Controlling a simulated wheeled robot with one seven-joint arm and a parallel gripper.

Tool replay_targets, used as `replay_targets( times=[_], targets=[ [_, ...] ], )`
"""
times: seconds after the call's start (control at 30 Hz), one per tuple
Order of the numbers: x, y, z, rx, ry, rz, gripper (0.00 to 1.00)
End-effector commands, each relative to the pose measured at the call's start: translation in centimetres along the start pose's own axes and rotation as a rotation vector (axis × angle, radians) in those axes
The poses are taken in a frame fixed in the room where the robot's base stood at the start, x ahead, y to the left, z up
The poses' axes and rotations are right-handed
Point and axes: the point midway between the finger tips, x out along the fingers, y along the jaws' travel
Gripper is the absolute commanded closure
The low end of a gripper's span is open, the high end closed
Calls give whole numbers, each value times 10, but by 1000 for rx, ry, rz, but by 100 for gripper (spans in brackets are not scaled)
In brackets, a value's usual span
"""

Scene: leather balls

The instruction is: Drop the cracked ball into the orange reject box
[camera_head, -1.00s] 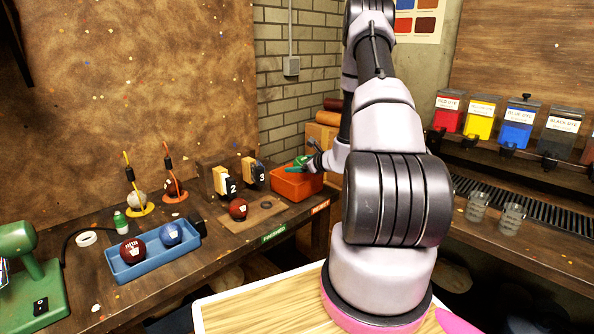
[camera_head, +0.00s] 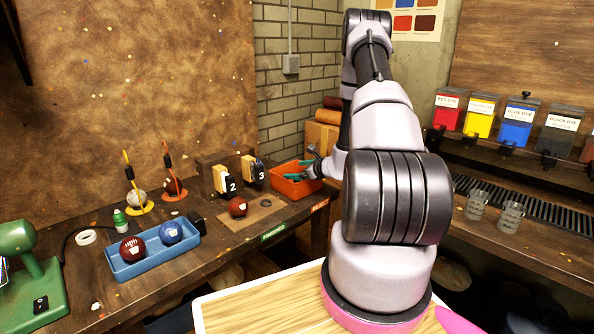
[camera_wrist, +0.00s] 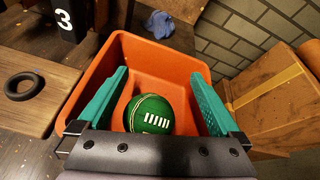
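The orange reject box (camera_head: 294,188) stands at the right end of the left bench, and it fills much of the wrist view (camera_wrist: 160,55). A green ball with white stripe marks (camera_wrist: 149,114) lies inside the box in the wrist view. It is hidden in the head view. My gripper (camera_wrist: 158,72) is open, its green fingers spread wide on both sides of the ball with gaps between. In the head view my gripper (camera_head: 309,168) is over the box. I cannot make out a crack on the green ball.
A blue tray (camera_head: 157,257) holds a dark red ball (camera_head: 132,248) and a blue ball (camera_head: 171,232). Number blocks (camera_head: 224,181) stand behind. Cardboard boxes (camera_wrist: 270,105) stand right of the reject box.

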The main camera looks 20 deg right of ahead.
Motion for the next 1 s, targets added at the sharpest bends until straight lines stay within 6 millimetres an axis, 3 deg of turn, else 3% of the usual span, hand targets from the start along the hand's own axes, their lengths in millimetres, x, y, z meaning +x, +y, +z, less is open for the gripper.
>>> replay_targets(
  times=[0.33, 0.7, 1.0],
  targets=[
    [-5, -4, 12, 0, -2, -2, 0],
    [-85, -4, 10, 1, 2, -3, 0],
    [-122, -3, 12, -2, -1, 1, 0]
  ],
)
